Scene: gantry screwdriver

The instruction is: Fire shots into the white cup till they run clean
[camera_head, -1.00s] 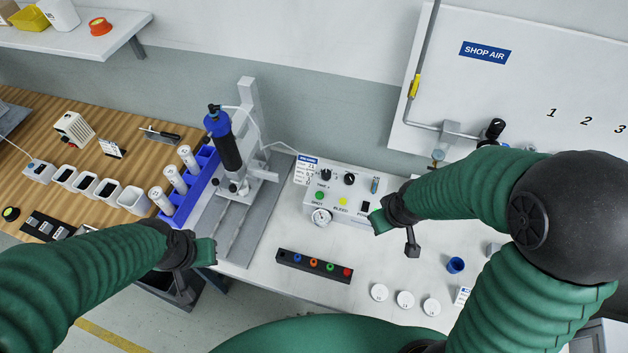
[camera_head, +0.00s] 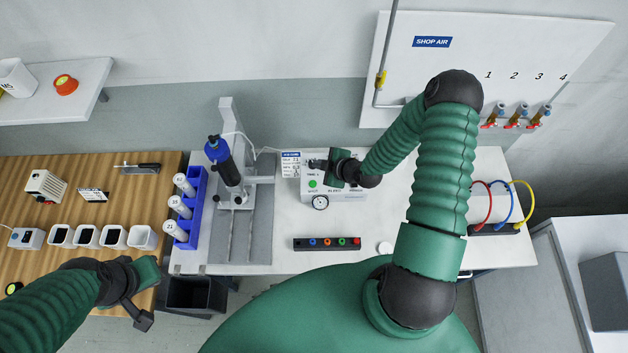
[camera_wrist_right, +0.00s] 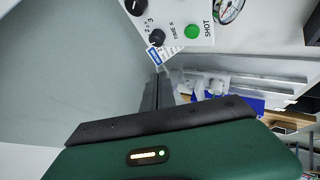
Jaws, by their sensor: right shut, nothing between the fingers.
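The controller box (camera_head: 335,190) has a green SHOT button (camera_head: 313,184), also seen in the right wrist view (camera_wrist_right: 192,32). My right gripper (camera_head: 318,163) is at the box's upper left, over its panel. In the wrist view its dark fingers (camera_wrist_right: 155,92) are shut and empty, apart from the SHOT button. The blue-capped dispensing barrel (camera_head: 225,165) hangs on its stand to the left. Several white cups stand on the wooden bench; the rightmost (camera_head: 141,238) looks empty, the others dark inside. My left gripper (camera_head: 150,272) is near the bench's front edge; its fingers do not show clearly.
A blue rack (camera_head: 188,215) holds white tubes left of the stand. A black strip with coloured sockets (camera_head: 327,244) lies in front of the controller. A dark bin (camera_head: 197,294) is below the table edge. Coloured hoses (camera_head: 500,200) are at right.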

